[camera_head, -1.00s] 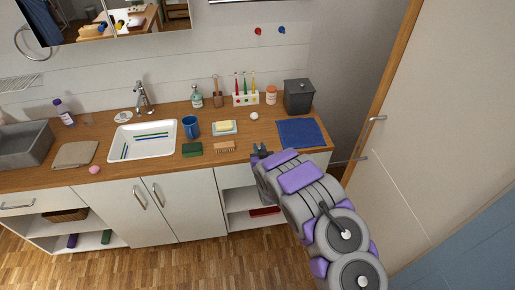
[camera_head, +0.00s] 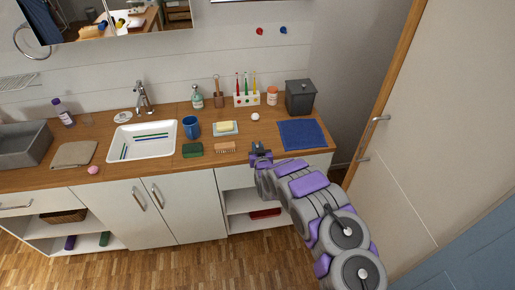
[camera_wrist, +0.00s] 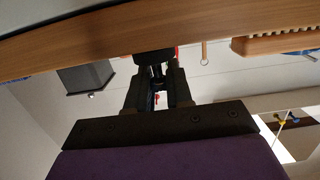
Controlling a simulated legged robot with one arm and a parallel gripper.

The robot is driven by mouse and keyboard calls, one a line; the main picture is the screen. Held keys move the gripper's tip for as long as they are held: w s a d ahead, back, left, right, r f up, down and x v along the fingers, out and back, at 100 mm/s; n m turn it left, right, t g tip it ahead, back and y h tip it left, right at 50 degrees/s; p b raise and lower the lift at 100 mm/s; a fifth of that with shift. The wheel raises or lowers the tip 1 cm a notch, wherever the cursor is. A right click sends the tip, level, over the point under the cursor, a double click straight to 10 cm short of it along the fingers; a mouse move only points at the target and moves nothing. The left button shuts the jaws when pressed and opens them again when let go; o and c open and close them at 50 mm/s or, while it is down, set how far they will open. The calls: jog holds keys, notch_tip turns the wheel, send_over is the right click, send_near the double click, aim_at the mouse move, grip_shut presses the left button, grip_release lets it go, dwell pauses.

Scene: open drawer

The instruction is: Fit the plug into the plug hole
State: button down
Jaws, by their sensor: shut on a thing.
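My gripper (camera_head: 260,149) is at the counter's front edge, right of the wooden brush. In the wrist view, my gripper (camera_wrist: 155,75) has its fingers close together on a small dark thing (camera_wrist: 154,57), mostly hidden between the tips. I cannot tell its shape or whether it is the plug. The white basin (camera_head: 115,150) is set in the counter to the left, apart from my gripper, with several thin blue and green sticks in it. I cannot make out a plug hole in it. A grey basin (camera_head: 38,150) stands at the far left.
The wooden counter (camera_head: 215,168) holds a blue cup (camera_head: 191,127), a green block (camera_head: 192,150), a wooden brush (camera_head: 225,147), a soap dish (camera_head: 225,129), a blue cloth (camera_head: 302,134) and a dark bin (camera_head: 300,97). A faucet (camera_head: 143,98) rises behind the white basin.

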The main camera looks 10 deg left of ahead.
jog(key=shift+a+f, duration=0.1)
jog(key=shift+f, duration=0.05)
jog(key=c, duration=1)
grip_release()
jog(key=shift+d, duration=0.2)
jog(key=shift+s, duration=0.65)
jog(key=p+v, duration=0.2)
jog(key=v, duration=0.9)
jog(key=shift+w+d, duration=0.15)
